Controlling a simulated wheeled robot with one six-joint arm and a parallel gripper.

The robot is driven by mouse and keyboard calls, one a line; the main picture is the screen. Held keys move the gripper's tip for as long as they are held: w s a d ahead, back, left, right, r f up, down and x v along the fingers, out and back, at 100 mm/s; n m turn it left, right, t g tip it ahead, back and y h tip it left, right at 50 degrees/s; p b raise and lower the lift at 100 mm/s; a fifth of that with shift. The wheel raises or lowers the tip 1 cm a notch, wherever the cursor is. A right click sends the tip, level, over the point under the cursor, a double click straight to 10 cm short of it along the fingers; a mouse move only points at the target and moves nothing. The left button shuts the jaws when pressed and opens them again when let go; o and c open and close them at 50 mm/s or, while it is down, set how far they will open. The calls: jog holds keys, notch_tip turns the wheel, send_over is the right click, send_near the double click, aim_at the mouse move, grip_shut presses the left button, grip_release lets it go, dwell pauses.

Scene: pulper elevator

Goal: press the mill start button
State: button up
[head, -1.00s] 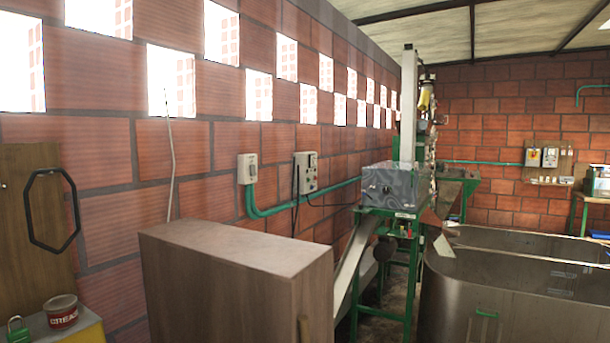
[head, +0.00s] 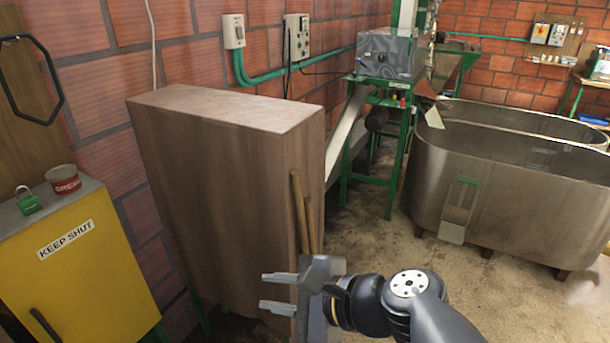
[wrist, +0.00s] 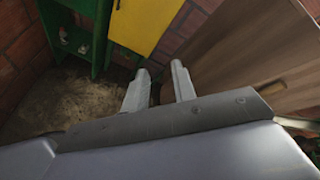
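A grey control box (head: 298,37) with small round controls hangs on the brick wall, and a second switch box (head: 233,31) hangs left of it. Small red and green spots (head: 400,100) show on the green stand under the grey machine housing (head: 390,55). I cannot tell which of these is the mill start button. My gripper (head: 268,292) is low in front of the wooden cabinet, pointing left, well away from the boxes. Its two fingers are apart with nothing between them; they also show in the wrist view (wrist: 160,80).
The tall wooden cabinet (head: 225,170) stands between my gripper and the wall boxes, with wooden handles (head: 303,215) at its side. A yellow cabinet (head: 85,255) is at left. A metal tank (head: 500,190) stands at right. Bare floor (head: 380,235) lies between.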

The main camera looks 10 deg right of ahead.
jog(key=w+r+m+t+y, duration=0.1)
jog(key=w+r+m, duration=0.1)
jog(key=r, duration=0.3)
jog(key=w+a+r+m+t+y, duration=0.1)
jog(key=w+r+m, duration=0.2)
jog(key=r+m, duration=0.1)
jog(key=w+a+r+m+t+y, duration=0.1)
jog(key=w+r+m, duration=0.1)
jog(key=r+m, duration=0.2)
jog(key=shift+w+a+r+t+b, duration=0.1)
jog(key=shift+a+r+t+b, duration=0.1)
jog(key=shift+r, duration=0.35)
jog(key=shift+w+a+r+t+b, duration=0.1)
jog(key=shift+r+b, duration=0.1)
jog(key=shift+r, duration=0.3)
grip_shut()
jog(key=shift+d, duration=0.1)
